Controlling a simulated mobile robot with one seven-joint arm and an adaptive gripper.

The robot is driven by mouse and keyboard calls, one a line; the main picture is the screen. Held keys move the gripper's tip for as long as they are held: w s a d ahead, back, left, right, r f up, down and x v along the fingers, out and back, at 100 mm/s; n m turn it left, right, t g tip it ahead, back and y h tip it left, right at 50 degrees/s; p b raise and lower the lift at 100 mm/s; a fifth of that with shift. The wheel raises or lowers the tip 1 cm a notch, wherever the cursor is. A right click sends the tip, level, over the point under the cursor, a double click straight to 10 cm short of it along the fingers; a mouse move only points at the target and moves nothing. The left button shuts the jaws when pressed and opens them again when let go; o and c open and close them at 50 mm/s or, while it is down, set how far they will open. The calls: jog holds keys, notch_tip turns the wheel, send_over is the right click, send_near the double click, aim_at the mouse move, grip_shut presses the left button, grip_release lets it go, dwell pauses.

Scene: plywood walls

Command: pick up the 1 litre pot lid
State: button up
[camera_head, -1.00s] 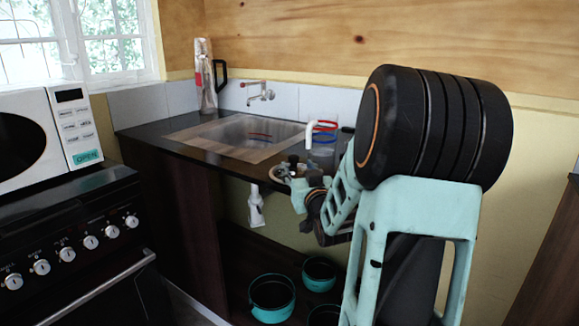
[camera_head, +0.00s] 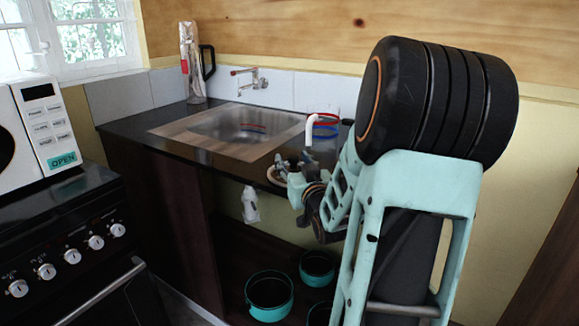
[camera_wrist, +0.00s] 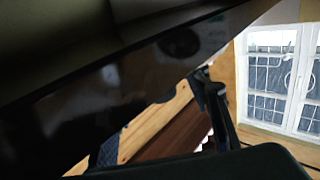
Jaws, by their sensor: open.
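A small round rim (camera_head: 275,175), which looks like the pot lid, lies at the front edge of the dark counter in the head view. It is mostly hidden behind my gripper (camera_head: 284,165). My gripper is open and sits at the counter edge, over or beside this rim; I cannot tell whether they touch. In the wrist view a dark finger (camera_wrist: 217,105) shows close to a glossy dark surface (camera_wrist: 110,85), and the lid cannot be made out clearly.
The counter (camera_head: 140,132) holds a sink (camera_head: 240,128), a tall bottle (camera_head: 190,62) and red and blue rings (camera_head: 325,125) behind my arm. Teal pots (camera_head: 270,295) stand on the low shelf. A stove (camera_head: 75,235) and microwave (camera_head: 40,125) are at left.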

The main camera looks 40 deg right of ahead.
jog(key=shift+c, duration=0.4)
grip_shut()
jog(key=shift+r, duration=0.15)
